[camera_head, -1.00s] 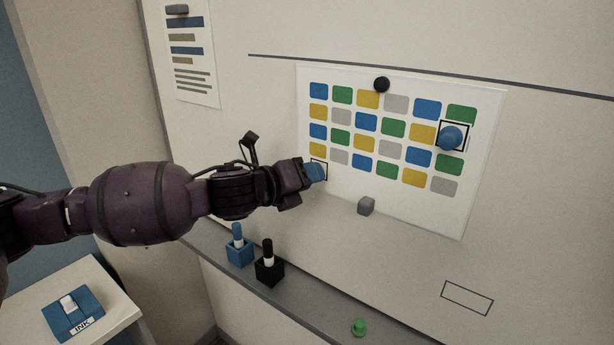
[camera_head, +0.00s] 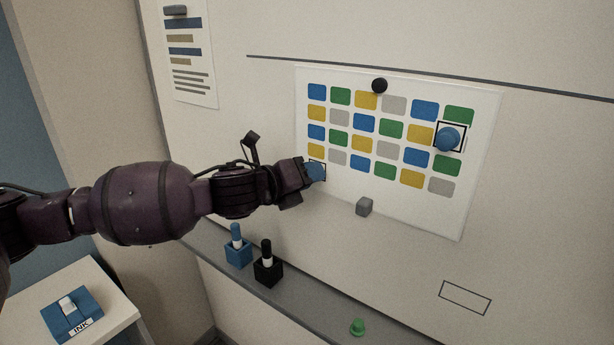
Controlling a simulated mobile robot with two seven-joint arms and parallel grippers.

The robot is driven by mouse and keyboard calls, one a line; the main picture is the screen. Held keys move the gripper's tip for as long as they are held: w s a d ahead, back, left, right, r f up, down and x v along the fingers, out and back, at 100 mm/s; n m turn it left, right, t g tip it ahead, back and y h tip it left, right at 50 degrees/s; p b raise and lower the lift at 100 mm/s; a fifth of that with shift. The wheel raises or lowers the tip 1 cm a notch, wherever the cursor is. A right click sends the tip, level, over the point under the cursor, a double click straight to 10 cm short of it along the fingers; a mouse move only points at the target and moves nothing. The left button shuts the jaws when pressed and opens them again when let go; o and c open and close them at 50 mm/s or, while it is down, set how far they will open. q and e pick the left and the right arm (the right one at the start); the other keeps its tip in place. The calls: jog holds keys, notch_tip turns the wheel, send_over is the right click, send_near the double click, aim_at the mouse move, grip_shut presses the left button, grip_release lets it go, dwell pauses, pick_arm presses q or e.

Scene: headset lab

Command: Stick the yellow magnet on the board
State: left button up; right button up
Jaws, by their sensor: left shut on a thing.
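My left gripper (camera_head: 308,172) is shut on a blue magnet (camera_head: 317,173), at the lower left edge of the chart sheet (camera_head: 480,205) on the whiteboard (camera_head: 400,290). The magnet overlaps a small black outlined square there, and the fingers partly hide it. I cannot tell whether it touches the board. Another blue magnet (camera_head: 447,139) sits in a black outlined square at the right of the sheet. I see no yellow magnet; the only yellow is printed patches on the chart. My right gripper is not in view.
The ledge (camera_head: 300,300) holds a blue holder (camera_head: 238,254), a black holder (camera_head: 268,270) and a green magnet (camera_head: 357,327). An empty outlined rectangle (camera_head: 465,298) is at lower right. An ink box (camera_head: 72,315) sits on a side table.

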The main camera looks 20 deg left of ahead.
pick_arm(q)
jog(key=o, duration=0.8)
jog(key=shift+o, duration=0.7)
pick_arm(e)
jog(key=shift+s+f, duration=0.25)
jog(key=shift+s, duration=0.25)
pick_arm(q)
jog(key=o, duration=0.6)
jog(key=shift+c, duration=0.2)
jog(key=s+a+p, duration=0.2)
jog(key=s, duration=0.5)
jog(key=shift+s+a, duration=0.3)
jog(key=shift+a, duration=0.05)
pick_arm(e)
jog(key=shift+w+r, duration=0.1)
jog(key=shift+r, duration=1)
